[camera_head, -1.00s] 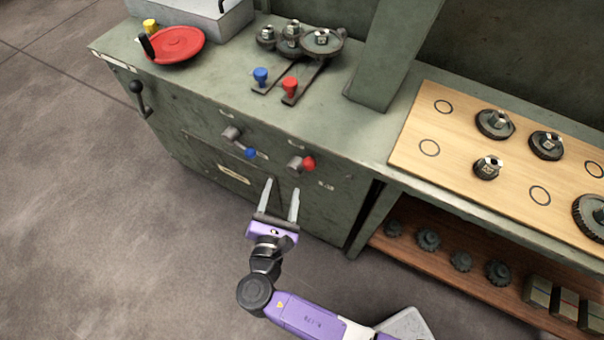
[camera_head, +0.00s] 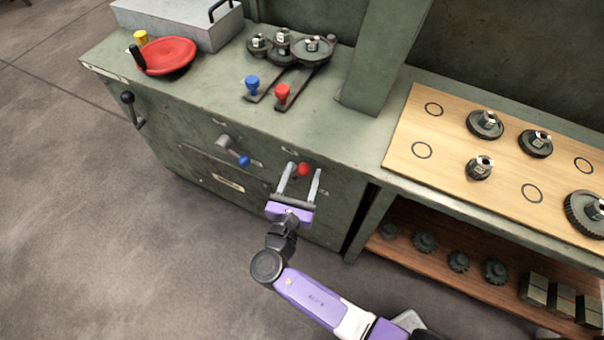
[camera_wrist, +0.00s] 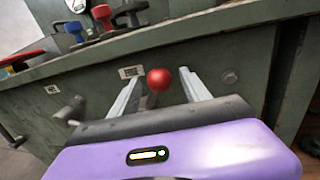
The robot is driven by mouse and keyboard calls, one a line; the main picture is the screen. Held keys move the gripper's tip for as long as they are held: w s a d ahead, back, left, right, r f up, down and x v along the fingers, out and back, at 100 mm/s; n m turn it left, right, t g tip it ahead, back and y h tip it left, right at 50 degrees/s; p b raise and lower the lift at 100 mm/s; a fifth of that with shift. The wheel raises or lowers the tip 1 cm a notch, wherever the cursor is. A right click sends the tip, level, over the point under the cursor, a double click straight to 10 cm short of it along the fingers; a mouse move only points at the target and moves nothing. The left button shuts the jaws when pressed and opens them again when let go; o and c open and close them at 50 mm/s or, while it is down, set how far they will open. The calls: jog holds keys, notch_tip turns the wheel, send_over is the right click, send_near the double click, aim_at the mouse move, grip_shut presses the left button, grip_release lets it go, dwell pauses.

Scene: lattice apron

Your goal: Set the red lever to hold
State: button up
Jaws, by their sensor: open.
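The red lever's round knob (camera_head: 304,169) sticks out from the front of the green cabinet. The red lever's pivot is mostly hidden behind the left finger in the head view. A small label plate (camera_wrist: 131,72) sits just left of the knob. Its text is unreadable.
A blue-knobbed lever (camera_head: 243,160) is close on the left. On the cabinet top (camera_head: 215,115) are red and blue handles, gears and a red handwheel (camera_head: 166,55). A black-knobbed lever (camera_head: 128,98) is on the left side. A wooden board (camera_head: 450,160) with gears is right.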

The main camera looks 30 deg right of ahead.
grip_shut()
dwell(1.4)
